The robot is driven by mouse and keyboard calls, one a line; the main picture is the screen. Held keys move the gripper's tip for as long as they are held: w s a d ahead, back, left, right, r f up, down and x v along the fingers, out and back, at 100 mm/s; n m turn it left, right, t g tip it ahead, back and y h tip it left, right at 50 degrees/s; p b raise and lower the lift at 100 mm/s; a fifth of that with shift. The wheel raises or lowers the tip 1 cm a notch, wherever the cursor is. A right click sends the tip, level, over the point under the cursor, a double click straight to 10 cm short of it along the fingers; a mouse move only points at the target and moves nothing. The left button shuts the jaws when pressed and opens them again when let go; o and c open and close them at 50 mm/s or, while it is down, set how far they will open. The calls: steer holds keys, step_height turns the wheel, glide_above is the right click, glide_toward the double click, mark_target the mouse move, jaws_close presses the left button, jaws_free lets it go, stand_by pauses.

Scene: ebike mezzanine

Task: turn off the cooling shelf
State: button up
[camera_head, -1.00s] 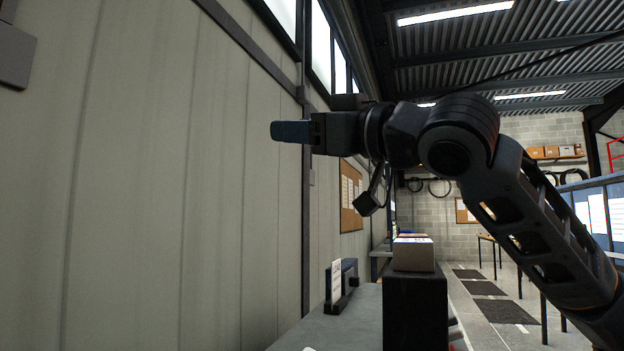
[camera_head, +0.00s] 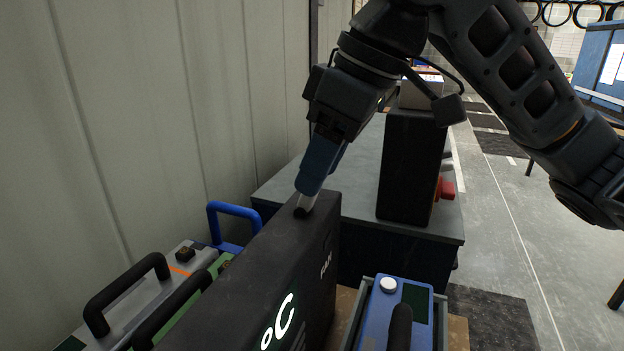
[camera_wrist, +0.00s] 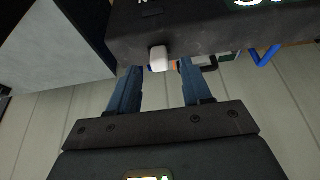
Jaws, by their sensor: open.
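The cooling shelf is probably the tall black box (camera_head: 285,270) with a lit "°C" display on its near side and a "FAN" label on its right side. In the wrist view the whitish switch (camera_wrist: 158,58) shows between the tips of my open gripper (camera_wrist: 157,68). I cannot tell whether the fingers touch it.
Cases with black handles (camera_head: 150,300) and a blue handle (camera_head: 235,215) stand left of the box, near the wall. A blue device (camera_head: 375,325) with a white button stands right. Behind, a grey bench (camera_head: 345,185) holds a black unit (camera_head: 408,165) with a red knob (camera_head: 445,188).

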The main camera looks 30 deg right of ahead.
steer(key=shift+x, duration=1.75)
jaws_close()
steer(key=shift+d+t, duration=0.1)
steer(key=shift+t, duration=0.2)
jaws_free()
steer(key=shift+s, duration=0.1)
